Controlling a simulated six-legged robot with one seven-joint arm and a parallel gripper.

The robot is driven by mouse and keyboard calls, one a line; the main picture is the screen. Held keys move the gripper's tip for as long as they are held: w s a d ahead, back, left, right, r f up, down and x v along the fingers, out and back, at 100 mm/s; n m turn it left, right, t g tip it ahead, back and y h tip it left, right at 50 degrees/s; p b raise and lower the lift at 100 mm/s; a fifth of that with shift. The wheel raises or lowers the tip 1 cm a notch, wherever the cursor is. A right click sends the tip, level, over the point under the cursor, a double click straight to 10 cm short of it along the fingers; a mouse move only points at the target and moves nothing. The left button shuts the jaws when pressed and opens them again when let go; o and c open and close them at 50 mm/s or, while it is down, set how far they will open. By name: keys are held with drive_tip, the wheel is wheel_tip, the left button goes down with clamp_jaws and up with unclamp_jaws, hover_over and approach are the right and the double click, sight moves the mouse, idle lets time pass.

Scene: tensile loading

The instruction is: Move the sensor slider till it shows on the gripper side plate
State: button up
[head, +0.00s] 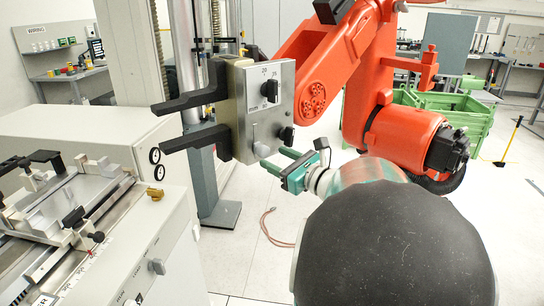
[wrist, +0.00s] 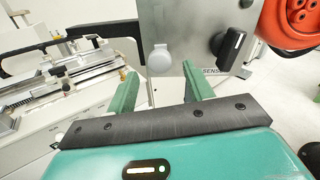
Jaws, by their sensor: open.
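The metal side plate (head: 281,105) stands upright on a box with black jaws (head: 190,103) reaching left. It carries dark knobs, a pale round knob (head: 262,150) low down, and small printed marks. In the wrist view the plate (wrist: 192,22) shows the pale knob (wrist: 160,58), a black knob (wrist: 230,45) with a white line, and partly hidden lettering starting "SENS". I cannot tell for sure which part is the sensor slider. My gripper (head: 273,157) is open and empty, just below and in front of the plate's lower edge. Its green fingers (wrist: 159,72) lie either side of the pale knob in the wrist view.
A red robot arm (head: 338,62) stands close behind the plate to the right. A white machine with a clamp bed (head: 65,215) fills the left. Green crates (head: 450,115) stand at the back right. A reddish cable (head: 270,228) lies on the otherwise open floor.

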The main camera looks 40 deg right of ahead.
drive_tip(key=s, duration=1.1)
drive_tip(key=shift+d, duration=0.15)
idle(1.8)
drive_tip(key=w+a+f+n+g+y, duration=0.2)
drive_tip(key=a+n+y, duration=0.15)
drive_tip(key=a, duration=0.25)
drive_tip(key=w+a+f+n+g+y, duration=0.2)
drive_tip(key=a+n, duration=0.2)
drive_tip(key=a, duration=0.2)
drive_tip(key=s+a+f+n+g+h, duration=0.2)
drive_tip(key=a+n+g+h, duration=0.1)
drive_tip(key=a+n, duration=0.6)
drive_tip(key=s+a+f+n+g+h, duration=0.2)
drive_tip(key=a+n+g, duration=0.3)
drive_tip(key=a+n, duration=0.5)
drive_tip(key=n+h, duration=0.1)
drive_tip(key=n, duration=0.6)
drive_tip(key=shift+s+a+f, duration=0.2)
drive_tip(key=shift+s, duration=0.2)
